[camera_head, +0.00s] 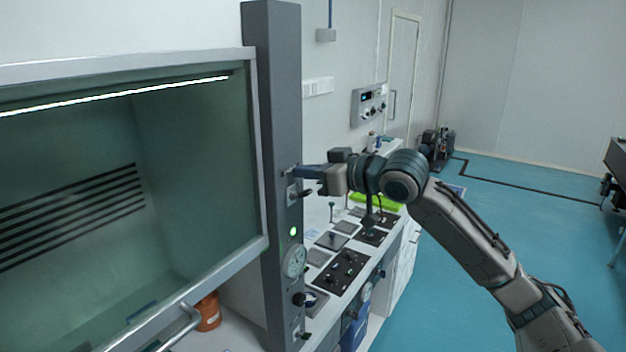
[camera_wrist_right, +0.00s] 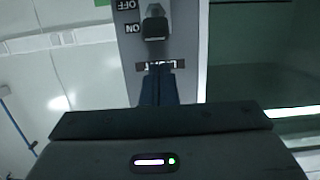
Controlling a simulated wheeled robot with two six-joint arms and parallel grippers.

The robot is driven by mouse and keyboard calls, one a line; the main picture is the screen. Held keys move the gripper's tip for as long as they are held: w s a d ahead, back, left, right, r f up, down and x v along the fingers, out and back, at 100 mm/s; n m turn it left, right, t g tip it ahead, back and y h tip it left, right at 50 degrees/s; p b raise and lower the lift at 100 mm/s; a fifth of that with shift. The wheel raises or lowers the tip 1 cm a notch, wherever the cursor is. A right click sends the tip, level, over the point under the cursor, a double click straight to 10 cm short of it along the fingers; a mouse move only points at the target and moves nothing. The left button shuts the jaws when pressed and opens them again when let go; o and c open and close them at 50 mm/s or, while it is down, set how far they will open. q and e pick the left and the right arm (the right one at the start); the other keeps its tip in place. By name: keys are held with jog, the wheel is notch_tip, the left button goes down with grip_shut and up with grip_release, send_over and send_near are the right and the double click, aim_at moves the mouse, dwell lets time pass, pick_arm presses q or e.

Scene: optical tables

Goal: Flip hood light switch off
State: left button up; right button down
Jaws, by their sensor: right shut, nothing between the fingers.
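The hood (camera_head: 150,170) stands at the left, and its light strip (camera_head: 120,95) glows white along the top. On the grey hood post (camera_head: 272,120), a black switch on a light plate (camera_head: 293,194) sits just below my right gripper (camera_head: 290,172). In the right wrist view this black switch (camera_wrist_right: 155,27) appears beside upside-down OFF and ON labels. My right gripper (camera_wrist_right: 159,70) is shut and empty, its fingertips at the post beside the switch, in front of a small plate they partly cover. I cannot tell whether they touch it. My left gripper is out of view.
Below the switch, the post carries a green lamp (camera_head: 293,231), a round gauge (camera_head: 294,261) and a black knob (camera_head: 299,299). A bench with control panels (camera_head: 341,273) lies under my right arm. An orange container (camera_head: 208,312) stands by the hood handle (camera_head: 182,325). Open floor lies at right.

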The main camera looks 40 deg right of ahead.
jog(key=shift+s+d+f, duration=0.3)
jog(key=shift+s+f, duration=0.35)
jog(key=shift+f, duration=0.1)
jog(key=shift+s+f+p, duration=0.1)
jog(key=shift+f+p, duration=0.2)
jog(key=shift+p, duration=0.05)
